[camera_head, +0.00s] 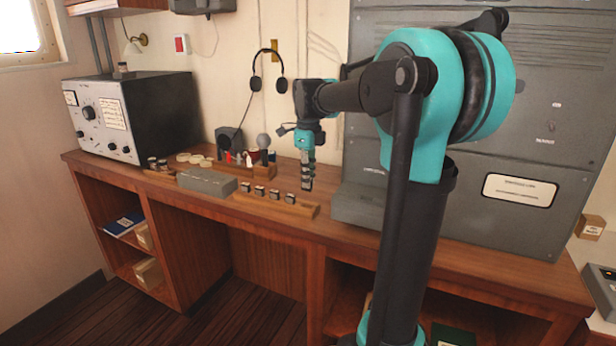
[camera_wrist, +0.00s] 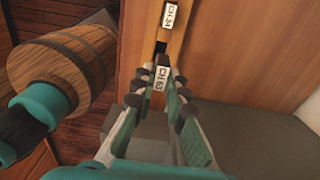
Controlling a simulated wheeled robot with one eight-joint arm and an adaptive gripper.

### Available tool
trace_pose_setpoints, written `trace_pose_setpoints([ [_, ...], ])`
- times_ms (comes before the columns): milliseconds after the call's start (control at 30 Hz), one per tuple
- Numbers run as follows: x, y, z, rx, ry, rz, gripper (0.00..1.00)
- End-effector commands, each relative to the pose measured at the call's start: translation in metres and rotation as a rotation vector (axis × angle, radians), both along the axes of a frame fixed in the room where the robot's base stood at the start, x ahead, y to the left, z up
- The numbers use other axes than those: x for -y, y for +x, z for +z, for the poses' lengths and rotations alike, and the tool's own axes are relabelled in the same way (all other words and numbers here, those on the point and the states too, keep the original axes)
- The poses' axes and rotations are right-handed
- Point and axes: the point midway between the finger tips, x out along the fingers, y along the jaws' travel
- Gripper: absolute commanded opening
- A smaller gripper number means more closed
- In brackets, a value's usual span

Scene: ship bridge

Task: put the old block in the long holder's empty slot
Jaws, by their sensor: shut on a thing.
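The long wooden holder (camera_head: 272,208) lies near the desk's front edge, with several small dark blocks standing in a row in it. My gripper (camera_head: 307,187) points down over the holder's right end. In the wrist view, my gripper (camera_wrist: 158,92) is shut on a small dark block (camera_wrist: 162,77) with a white label. Another labelled block (camera_wrist: 171,14) stands ahead of it in the holder, with a dark gap between them. The held block is in line with the holder's row. I cannot tell whether its lower end is inside a slot; its underside is hidden.
A grey box (camera_head: 207,182) lies left of the holder. Behind it stand a rack (camera_head: 262,171) of small items and a few pale discs (camera_head: 192,158). A short wooden holder (camera_head: 158,171) is further left. A grey console (camera_head: 360,206) is close on the right.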

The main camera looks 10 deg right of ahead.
Motion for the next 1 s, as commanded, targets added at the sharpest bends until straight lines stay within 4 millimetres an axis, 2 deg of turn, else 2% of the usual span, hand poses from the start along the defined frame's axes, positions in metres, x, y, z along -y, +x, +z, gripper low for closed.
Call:
trace_pose_setpoints([
  [600, 0.0, 0.0, -0.034, 0.0, 0.0, 0.0, 0.0],
  [1000, 0.0, 0.0, -0.033, 0.0, 0.0, 0.0, 0.0],
])
